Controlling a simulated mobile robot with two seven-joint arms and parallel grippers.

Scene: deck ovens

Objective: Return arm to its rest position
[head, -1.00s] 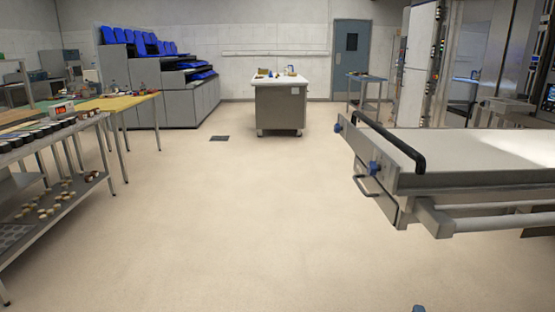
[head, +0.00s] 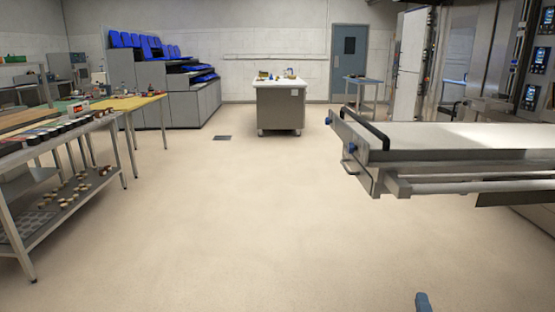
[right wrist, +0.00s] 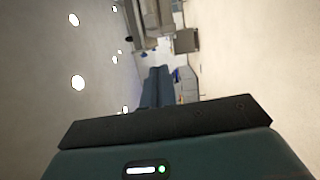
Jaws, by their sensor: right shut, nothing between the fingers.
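My right gripper (head: 423,302) shows only as a small blue-grey tip at the bottom edge of the head view, right of centre, above bare floor. In the right wrist view its two fingers (right wrist: 158,88) lie together, shut with nothing between them, and the room beyond appears turned on its side. The rest of my right arm is out of the head view. My left gripper is in neither view.
A loader with a pale flat top (head: 450,136) and black handle stands at right, before the deck ovens (head: 535,60). A steel shelf table (head: 60,150) with several small items stands at left. A white-topped cabinet (head: 280,108) stands far ahead. The floor between is clear.

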